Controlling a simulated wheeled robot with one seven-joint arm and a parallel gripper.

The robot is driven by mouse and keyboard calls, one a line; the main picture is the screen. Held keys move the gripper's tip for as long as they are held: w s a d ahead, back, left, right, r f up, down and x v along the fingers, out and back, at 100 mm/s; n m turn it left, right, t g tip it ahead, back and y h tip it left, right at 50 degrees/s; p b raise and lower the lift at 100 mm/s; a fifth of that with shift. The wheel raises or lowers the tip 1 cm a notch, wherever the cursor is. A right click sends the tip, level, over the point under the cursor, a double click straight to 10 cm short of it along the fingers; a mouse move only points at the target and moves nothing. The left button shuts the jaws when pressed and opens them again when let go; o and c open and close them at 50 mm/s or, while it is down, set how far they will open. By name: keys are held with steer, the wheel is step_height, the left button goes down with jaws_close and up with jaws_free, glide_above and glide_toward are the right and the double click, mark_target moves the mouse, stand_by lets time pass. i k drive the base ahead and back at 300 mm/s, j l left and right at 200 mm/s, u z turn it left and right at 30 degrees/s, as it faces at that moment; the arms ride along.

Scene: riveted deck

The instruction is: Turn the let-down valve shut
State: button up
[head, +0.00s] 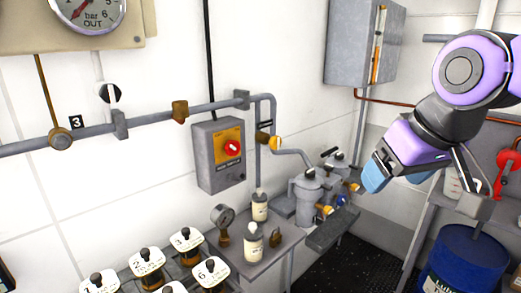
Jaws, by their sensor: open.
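I cannot tell by any readable label which fitting is the let-down valve. A grey pipe along the white wall carries an amber fitting (180,112) and a round brass fitting (60,138) beside a black tag marked 3. A black-and-white round knob (108,93) sits above the pipe. Another amber knob (275,142) sits right of the grey switch box, by a black label. A red handle (506,172) shows at the right edge. My gripper (476,200) hangs at the right, open and empty, well apart from the wall pipe fittings.
A grey box with a red knob (232,148) is on the wall. Below stand bottles (253,242), a small gauge (223,220), grey canisters (308,198) and several numbered white-topped knobs (147,260). A blue drum (463,268) stands lower right. Dark floor (345,265) shows between.

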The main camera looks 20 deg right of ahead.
mark_target(275, 142)
steer(key=i+l+z, duration=0.1)
steer(key=i+l, duration=0.6)
steer(key=i, duration=0.25)
steer(key=l+z, duration=0.05)
